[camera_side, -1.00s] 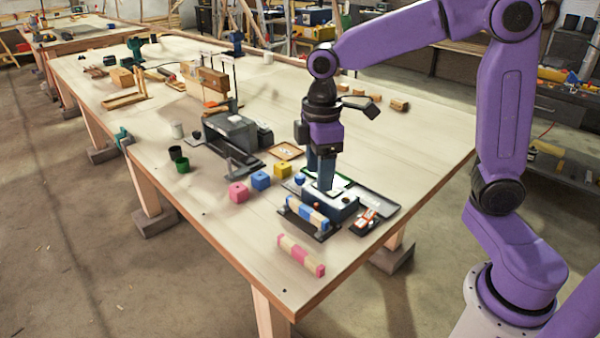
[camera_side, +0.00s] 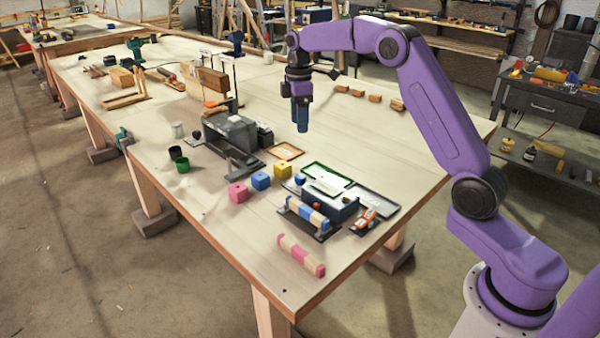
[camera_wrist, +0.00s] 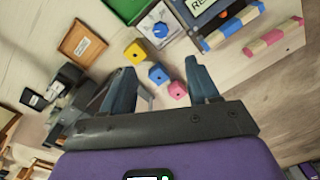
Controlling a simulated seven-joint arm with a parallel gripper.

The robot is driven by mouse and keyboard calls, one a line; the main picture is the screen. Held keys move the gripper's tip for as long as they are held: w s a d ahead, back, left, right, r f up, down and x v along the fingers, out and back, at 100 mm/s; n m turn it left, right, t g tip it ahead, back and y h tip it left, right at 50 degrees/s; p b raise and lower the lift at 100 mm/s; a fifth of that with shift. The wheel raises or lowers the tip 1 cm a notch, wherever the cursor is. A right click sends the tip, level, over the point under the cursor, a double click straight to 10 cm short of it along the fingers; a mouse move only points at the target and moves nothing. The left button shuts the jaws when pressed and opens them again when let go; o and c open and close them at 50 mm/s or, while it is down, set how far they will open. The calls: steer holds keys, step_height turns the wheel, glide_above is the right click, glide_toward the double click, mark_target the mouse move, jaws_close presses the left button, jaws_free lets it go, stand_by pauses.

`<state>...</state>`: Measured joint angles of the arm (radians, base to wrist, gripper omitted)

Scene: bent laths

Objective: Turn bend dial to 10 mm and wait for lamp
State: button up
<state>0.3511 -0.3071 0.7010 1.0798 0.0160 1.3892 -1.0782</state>
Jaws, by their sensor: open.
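The bend dial is a blue knob (camera_wrist: 159,29) on a white plate in the wrist view; its setting is too small to read. In the side view a small blue knob (camera_side: 299,180) shows beside the yellow cube. My gripper (camera_side: 301,130) hangs above the table behind the dial, apart from it. In the wrist view my gripper (camera_wrist: 160,85) is open with nothing between the fingers. A dark box (camera_side: 338,207) stands right of the dial, with a partly cut-off label starting "RE" in the wrist view. I cannot make out a lit lamp.
Yellow (camera_side: 282,171), blue (camera_side: 261,180) and pink (camera_side: 238,192) cubes stand left of the dial. A blue-striped bar (camera_side: 307,213) rests before the dark box; a pink-striped bar (camera_side: 300,255) lies nearer the front edge. A grey machine (camera_side: 232,134) stands left of my gripper.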

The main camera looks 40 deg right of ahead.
mark_target(300, 176)
steer(key=f, duration=1.6)
steer(key=shift+s+a+f, duration=0.2)
steer(key=shift+s+f, duration=0.05)
steer(key=shift+f, duration=0.15)
steer(key=shift+c, duration=0.2)
steer(key=c, duration=1)
